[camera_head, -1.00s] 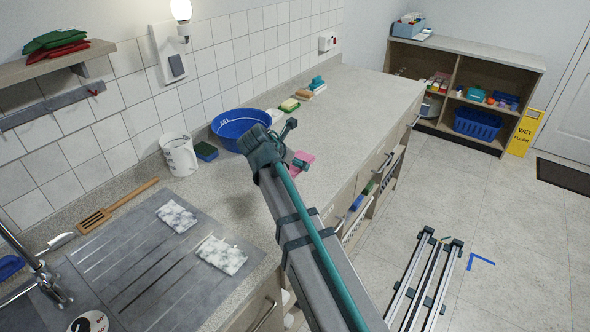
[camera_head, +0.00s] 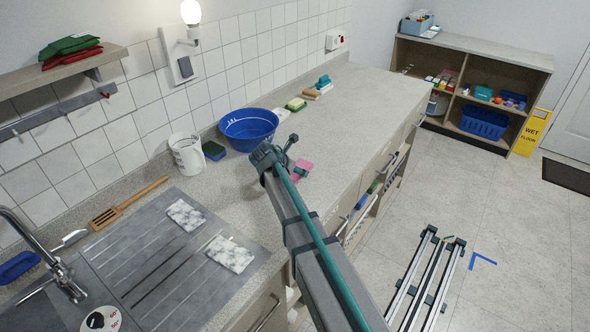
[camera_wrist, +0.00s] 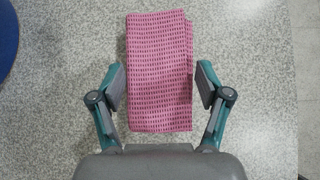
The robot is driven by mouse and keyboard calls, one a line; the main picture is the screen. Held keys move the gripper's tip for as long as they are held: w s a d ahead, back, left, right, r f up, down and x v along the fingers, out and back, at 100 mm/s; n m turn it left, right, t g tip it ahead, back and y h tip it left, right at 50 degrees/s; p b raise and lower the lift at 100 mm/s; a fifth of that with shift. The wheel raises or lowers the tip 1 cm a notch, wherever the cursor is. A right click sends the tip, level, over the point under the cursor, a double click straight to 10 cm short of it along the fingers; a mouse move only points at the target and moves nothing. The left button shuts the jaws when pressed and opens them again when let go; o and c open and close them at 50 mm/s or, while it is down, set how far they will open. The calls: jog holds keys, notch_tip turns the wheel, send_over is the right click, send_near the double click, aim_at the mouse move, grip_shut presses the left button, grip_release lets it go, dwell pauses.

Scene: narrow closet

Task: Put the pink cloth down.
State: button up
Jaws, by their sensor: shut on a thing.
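The pink cloth (camera_wrist: 160,110) is a folded, waffle-textured rectangle. In the wrist view it lies lengthwise between the two fingers of my gripper (camera_wrist: 160,84), which is shut on it with a pad at each long side. In the head view the pink cloth (camera_head: 303,168) shows in part beside my gripper (camera_head: 292,160), over the speckled worktop (camera_head: 345,110). My gripper and arm hide part of it. I cannot tell whether the cloth touches the worktop.
The worktop's far right part is clear. The drainer (camera_head: 140,270) is at the front left.

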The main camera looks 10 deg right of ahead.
jog(key=shift+f, duration=0.55)
jog(key=shift+f, duration=0.15)
jog(key=o, duration=1.2)
jog(key=shift+c, duration=0.2)
jog(key=shift+r, duration=0.2)
jog(key=b+v, duration=0.2)
jog(key=v, duration=1)
